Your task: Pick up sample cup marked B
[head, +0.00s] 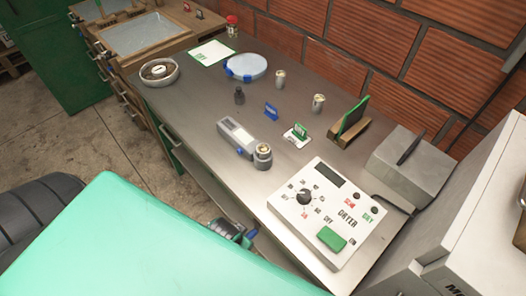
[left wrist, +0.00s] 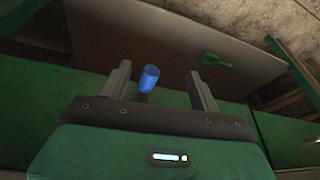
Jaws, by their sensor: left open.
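Two small pale metal sample cups stand upright on the steel bench, one toward the back (head: 279,80) and one nearer the tall wooden holder (head: 318,103). A third cup-like piece (head: 263,150) sits at the end of a grey handheld device (head: 238,135). I cannot read a letter on any of them, so I cannot tell which is marked B. My left gripper (left wrist: 157,70) is open in the left wrist view, with no cup between its fingers. A blue rounded object (left wrist: 149,78) shows between the fingers; I cannot tell whether it is within reach. My right gripper is not in view.
A white dryer box with a dial (head: 325,212) fills the bench's near right, beside a grey lidded box (head: 405,165). A blue-rimmed dish (head: 246,67), a round bowl (head: 160,72) and a dark small weight (head: 239,96) stand further back. The bench's middle left is clear.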

